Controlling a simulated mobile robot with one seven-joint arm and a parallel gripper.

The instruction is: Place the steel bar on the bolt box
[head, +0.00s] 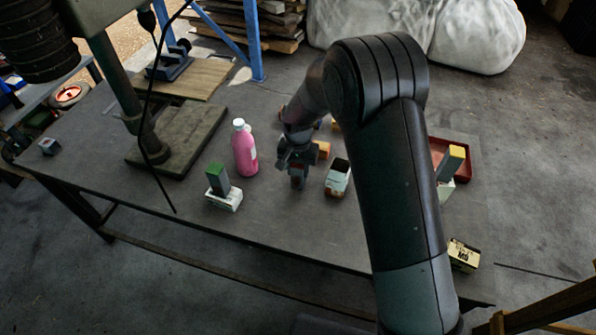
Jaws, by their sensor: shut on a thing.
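My gripper (296,165) points down over the middle of the bench, shut on a short dark bar (298,182) with a reddish tint that I take for the steel bar. The gripper hides most of it, and I cannot tell whether it touches the bench. A small white and teal box with a dark top (337,180) stands just right of the gripper. To the left, a green-topped grey bar (218,180) stands upright on a white box (225,201). At the right, a yellow-topped grey bar (451,164) stands by a pale box (445,190). A yellowish printed box (464,255) sits near the right front edge.
A pink bottle (244,150) stands left of my gripper. An orange block (322,149) lies behind it. A red tray (466,173) is at the right, partly behind my arm. A drill press base (180,142) fills the back left. The front middle of the bench (280,228) is clear.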

